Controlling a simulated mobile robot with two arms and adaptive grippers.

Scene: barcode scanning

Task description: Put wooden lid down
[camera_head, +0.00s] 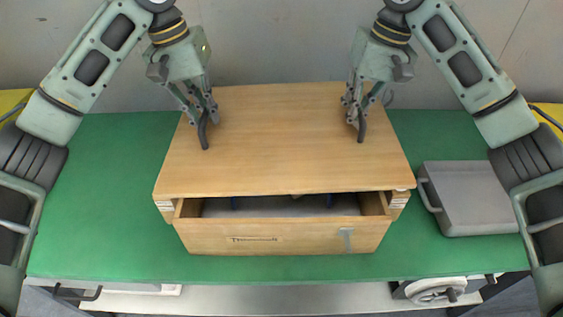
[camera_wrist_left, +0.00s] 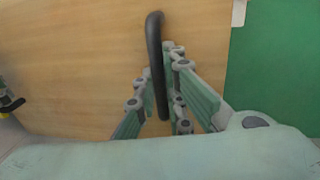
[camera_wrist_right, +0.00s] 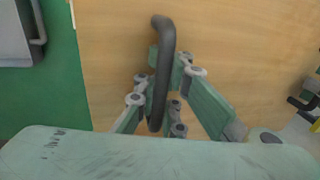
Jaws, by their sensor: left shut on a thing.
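The wooden lid (camera_head: 285,140) is a broad, light-brown board spanning the top of a wooden box with a drawer. It has a black handle near each side, the left handle (camera_head: 203,133) and the right handle (camera_head: 362,128). My left gripper (camera_head: 204,114) is shut on the left handle, which shows dark between the fingers in the left wrist view (camera_wrist_left: 157,65). My right gripper (camera_head: 357,106) is closed around the right handle, also seen in the right wrist view (camera_wrist_right: 163,75). I cannot tell whether the lid touches the box or hangs slightly above it.
The box's drawer (camera_head: 282,235) is pulled partly open at the front, with dark blue bits inside. A grey case (camera_head: 470,198) with a handle lies on the green mat (camera_head: 105,200) to the right. The mat's left side is clear. A wall stands behind.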

